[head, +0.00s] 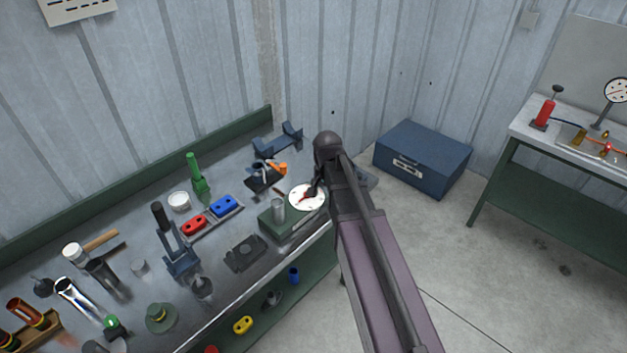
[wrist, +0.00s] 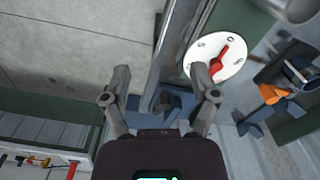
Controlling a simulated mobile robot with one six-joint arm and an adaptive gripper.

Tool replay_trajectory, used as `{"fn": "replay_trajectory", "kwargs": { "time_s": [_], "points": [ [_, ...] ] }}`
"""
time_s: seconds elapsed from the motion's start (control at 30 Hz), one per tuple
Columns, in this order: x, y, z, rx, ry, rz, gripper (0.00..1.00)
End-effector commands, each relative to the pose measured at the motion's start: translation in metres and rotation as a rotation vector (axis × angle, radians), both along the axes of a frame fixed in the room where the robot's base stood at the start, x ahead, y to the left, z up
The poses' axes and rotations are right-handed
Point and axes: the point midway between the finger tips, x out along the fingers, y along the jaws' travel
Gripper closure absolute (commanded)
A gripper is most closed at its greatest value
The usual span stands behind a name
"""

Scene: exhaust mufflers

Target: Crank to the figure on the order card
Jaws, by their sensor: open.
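The white dial (head: 307,197) with a red pointer sits by a green-grey box (head: 272,228) near the bench's right end. My gripper (head: 316,188) is over the dial's right edge. In the wrist view my gripper (wrist: 162,82) has its fingers spread apart, with nothing clearly held between them. I cannot clearly make out a crank handle; my arm hides part of that area. A pale card (head: 78,9) hangs on the wall at top left, cut off and unreadable.
The bench (head: 140,225) is crowded with tools, including a green upright tool (head: 197,175), red and blue blocks (head: 210,215) and a blue stand (head: 178,255). A blue box (head: 422,158) stands on the floor behind. Open floor lies right of my arm.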

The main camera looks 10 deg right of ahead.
Motion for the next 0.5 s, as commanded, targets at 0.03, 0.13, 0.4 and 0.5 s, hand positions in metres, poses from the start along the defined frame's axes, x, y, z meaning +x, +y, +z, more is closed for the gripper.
{"fn": "replay_trajectory", "kwargs": {
  "time_s": [0.03,0.13,0.4,0.5],
  "points": [
    [0.026,0.0,0.007,0.0,0.0,-0.071,0.23],
    [0.059,0.0,0.014,0.0,0.0,-0.23,0.23],
    [0.135,0.0,0.028,0.0,0.0,-0.612,0.23],
    [0.151,0.001,0.031,0.001,0.0,-0.706,0.23]
  ]
}}
